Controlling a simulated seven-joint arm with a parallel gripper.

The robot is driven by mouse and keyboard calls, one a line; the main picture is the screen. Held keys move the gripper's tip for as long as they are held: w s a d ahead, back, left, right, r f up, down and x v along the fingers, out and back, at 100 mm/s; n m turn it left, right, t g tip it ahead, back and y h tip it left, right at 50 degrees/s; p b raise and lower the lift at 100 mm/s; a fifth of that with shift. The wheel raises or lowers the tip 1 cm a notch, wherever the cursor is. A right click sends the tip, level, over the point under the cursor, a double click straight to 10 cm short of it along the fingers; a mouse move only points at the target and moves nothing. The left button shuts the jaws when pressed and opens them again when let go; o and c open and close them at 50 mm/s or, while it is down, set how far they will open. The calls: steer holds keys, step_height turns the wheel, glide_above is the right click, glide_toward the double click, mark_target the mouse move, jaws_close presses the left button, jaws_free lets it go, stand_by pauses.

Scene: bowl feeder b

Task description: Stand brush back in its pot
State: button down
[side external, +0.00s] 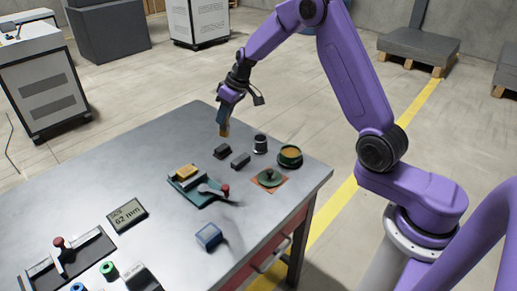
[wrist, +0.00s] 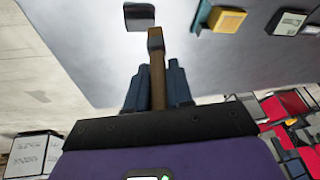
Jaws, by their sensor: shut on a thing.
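My gripper (side external: 226,104) is shut on the brush and holds it above the far part of the grey table. In the wrist view the brush (wrist: 156,65) shows a brown handle between the dark fingers, with a darker, wider end beyond them. In the side view a tan piece of the brush (side external: 223,130) hangs below the fingers. A small dark cylindrical pot with a pale rim (side external: 260,143) stands upright to the right of the gripper, apart from the brush. I cannot see into it.
Two dark blocks (side external: 222,151) (side external: 240,161) lie between gripper and pot. A teal tray (side external: 190,194) holds a yellow block.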

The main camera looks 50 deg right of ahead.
steer(key=s+d+f+m+h, duration=0.1)
steer(key=s+d+m+h, duration=0.2)
steer(key=d, duration=0.8)
steer(key=shift+y, duration=0.3)
steer(key=shift+s+d+f, duration=0.1)
steer(key=shift+s+f, duration=0.1)
steer(key=shift+f, duration=1.2)
steer(key=shift+s+d+f, duration=0.1)
steer(key=shift+s+f, duration=0.1)
steer(key=shift+f, duration=1.15)
steer(key=shift+s+f, duration=0.2)
steer(key=shift+f, duration=1.2)
steer(key=shift+f, duration=0.15)
steer(key=c, duration=1)
jaws_free()
